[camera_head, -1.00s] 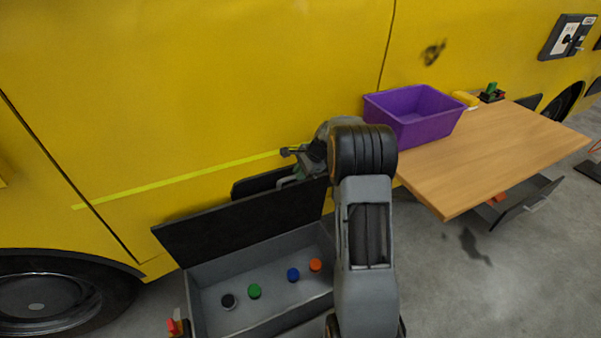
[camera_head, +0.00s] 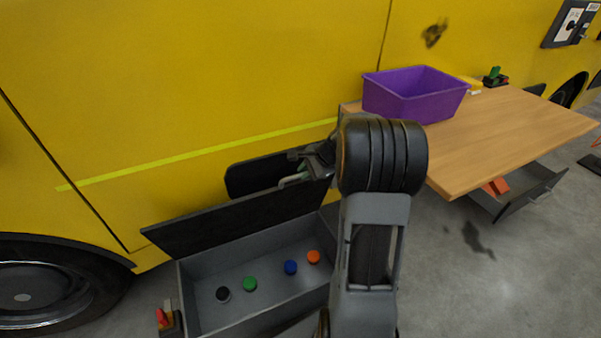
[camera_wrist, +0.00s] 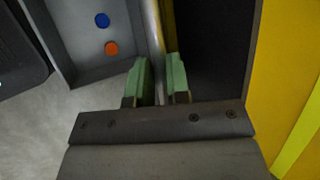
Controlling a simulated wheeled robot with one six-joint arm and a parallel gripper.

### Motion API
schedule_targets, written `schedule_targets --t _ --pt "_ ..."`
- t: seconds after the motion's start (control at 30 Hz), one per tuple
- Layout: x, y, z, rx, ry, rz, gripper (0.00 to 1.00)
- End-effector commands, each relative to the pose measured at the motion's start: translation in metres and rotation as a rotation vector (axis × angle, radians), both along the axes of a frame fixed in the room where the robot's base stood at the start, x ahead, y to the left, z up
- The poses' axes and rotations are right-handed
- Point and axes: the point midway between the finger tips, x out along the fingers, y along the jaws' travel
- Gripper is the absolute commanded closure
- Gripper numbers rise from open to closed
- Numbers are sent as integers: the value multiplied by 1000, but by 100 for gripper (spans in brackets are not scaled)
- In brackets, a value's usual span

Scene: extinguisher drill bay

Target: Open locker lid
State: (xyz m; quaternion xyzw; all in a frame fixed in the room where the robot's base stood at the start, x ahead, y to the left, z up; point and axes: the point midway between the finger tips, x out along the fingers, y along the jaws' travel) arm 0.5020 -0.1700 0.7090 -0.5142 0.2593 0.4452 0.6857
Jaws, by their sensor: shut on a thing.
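The locker (camera_head: 188,300) is a grey open-topped box at the lower left in the head view. Its dark lid (camera_head: 215,226) stands raised and tilted back along the far side. A pale bar handle (camera_head: 292,181) shows at the lid's top edge. My gripper (camera_wrist: 160,80) has green finger pads and is shut on the handle (camera_wrist: 153,30), which runs between the pads in the wrist view. In the head view my arm hides the fingertips in part and the locker's right end.
Black, green (camera_head: 249,284), blue (camera_head: 290,267) and orange (camera_head: 314,257) round items sit in the locker. A wooden table (camera_head: 500,140) with a purple bin (camera_head: 415,98) stands to the right. A yellow vehicle (camera_head: 200,80) walls off the back. A red-topped item (camera_head: 163,318) is left of the locker.

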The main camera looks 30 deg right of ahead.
Motion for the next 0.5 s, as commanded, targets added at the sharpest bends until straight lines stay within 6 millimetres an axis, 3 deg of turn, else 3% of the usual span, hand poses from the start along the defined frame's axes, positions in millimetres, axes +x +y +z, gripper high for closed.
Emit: schedule_targets --t 0.1,0.13,0.37,0.5 --pt "0 0 0 0 3 0 100" --pt "0 0 0 0 3 0 81" --pt "0 1 0 1 3 1 59" --pt "0 1 0 1 3 1 58"
